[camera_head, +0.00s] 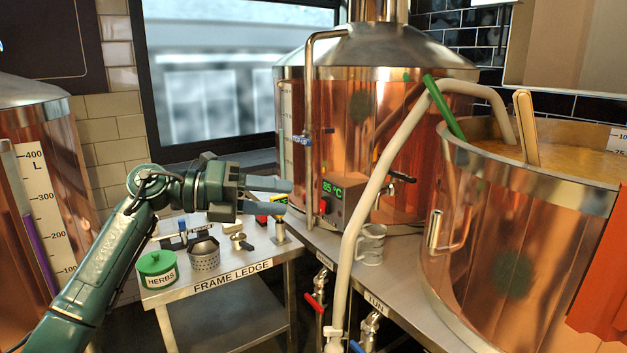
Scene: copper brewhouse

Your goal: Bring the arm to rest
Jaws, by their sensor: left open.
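My left arm (105,250) is green and comes in from the lower left, bent at the elbow. My left gripper (286,198) points to the right with its two grey fingers apart and nothing between them. In the picture it is in front of the far part of the ledge table and left of the temperature box (343,200) reading 85 °C. I cannot tell its exact height above the ledge. My right gripper is not in view.
The metal ledge table (205,290) holds a green HERBS tin (157,268), a perforated metal cup (204,252) and small fittings. A metal mug (371,244) stands near a pale hose (352,245). Copper vessels (500,240) flank the ledge. A green rod (443,106) leans at the open vessel.

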